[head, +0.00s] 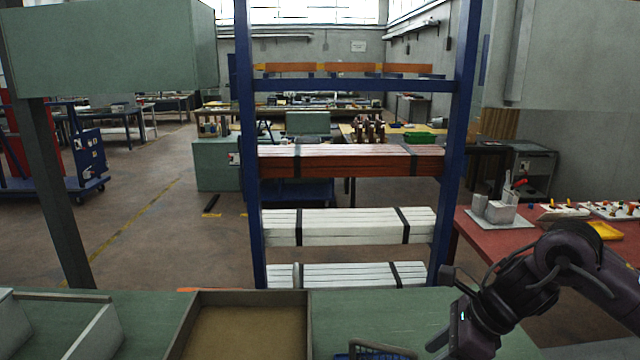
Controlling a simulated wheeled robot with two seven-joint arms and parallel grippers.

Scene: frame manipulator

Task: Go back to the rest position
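My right arm comes in from the lower right, dark and bent, over the right end of the green worktable (440,302). My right gripper (452,336) is at its lower left end, near the bottom of the view. Its fingers are too dark and unclear to tell whether they are open or shut, and I see nothing clearly held. My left arm and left gripper are out of view.
A shallow tray with a brown bottom (250,333) lies on the worktable, left of a dark blue basket (372,352) cut off by the lower edge. A blue rack (247,180) holding bundled bars stands behind. A red table (530,232) with small parts is at right.

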